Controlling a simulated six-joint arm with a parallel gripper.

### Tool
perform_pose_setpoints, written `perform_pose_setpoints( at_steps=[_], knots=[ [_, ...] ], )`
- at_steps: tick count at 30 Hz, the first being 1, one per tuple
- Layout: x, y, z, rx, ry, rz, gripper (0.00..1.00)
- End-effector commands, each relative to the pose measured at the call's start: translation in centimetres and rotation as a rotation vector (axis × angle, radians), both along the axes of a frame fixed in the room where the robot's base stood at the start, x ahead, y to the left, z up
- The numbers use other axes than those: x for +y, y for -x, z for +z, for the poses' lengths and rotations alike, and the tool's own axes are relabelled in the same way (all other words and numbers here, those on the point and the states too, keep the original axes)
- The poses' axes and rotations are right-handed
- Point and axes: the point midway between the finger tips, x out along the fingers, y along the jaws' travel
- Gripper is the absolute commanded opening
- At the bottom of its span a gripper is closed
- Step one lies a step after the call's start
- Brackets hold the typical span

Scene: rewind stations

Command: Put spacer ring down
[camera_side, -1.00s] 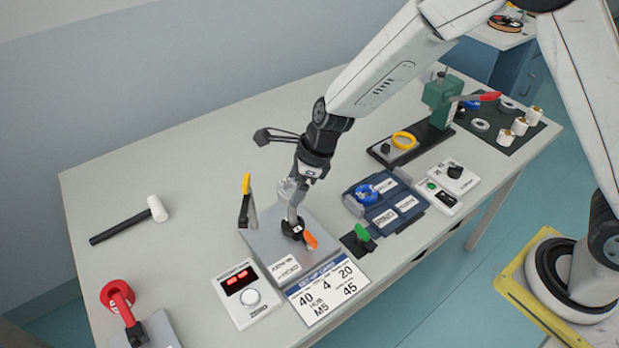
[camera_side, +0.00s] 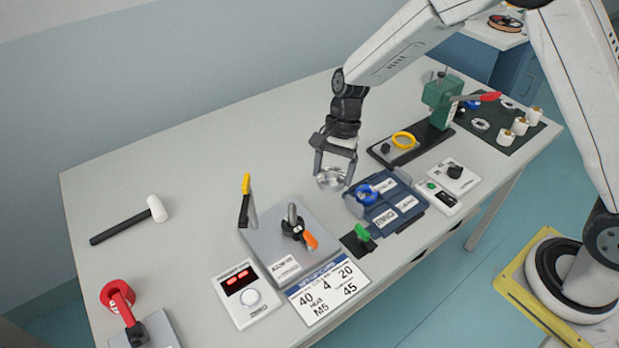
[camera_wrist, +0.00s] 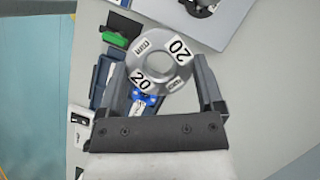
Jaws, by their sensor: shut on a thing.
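The spacer ring (camera_side: 330,180) is a silvery disc held between the fingers of my gripper (camera_side: 334,165). In the wrist view the ring (camera_wrist: 178,52) shows a round hole and labels reading "20", and my gripper (camera_wrist: 163,85) has one finger on either side of it. My gripper is shut on the ring and holds it above the table, just left of the dark blue tray (camera_side: 393,219). The grey fixture plate (camera_side: 268,240) stands to the left, with an upright post (camera_side: 292,213) at its middle.
The blue tray holds a blue part (camera_side: 367,193). A green knob (camera_side: 361,232) sits in front of it. A mallet (camera_side: 157,208) lies far left. The table behind the fixture is clear.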

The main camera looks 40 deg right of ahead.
Motion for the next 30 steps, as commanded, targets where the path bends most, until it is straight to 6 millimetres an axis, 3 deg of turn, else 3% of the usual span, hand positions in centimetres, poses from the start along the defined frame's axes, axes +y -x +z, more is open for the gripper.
perform_pose_setpoints(
  at_steps=[18,24,30],
  knots=[
    [-8.7,2.5,2.0,-0.001,0.0,0.829,0.21],
    [-10.5,3.1,2.6,0.0,-0.001,0.99,0.21],
    [-11.2,3.3,2.8,0.0,-0.001,1.046,0.21]
  ],
)
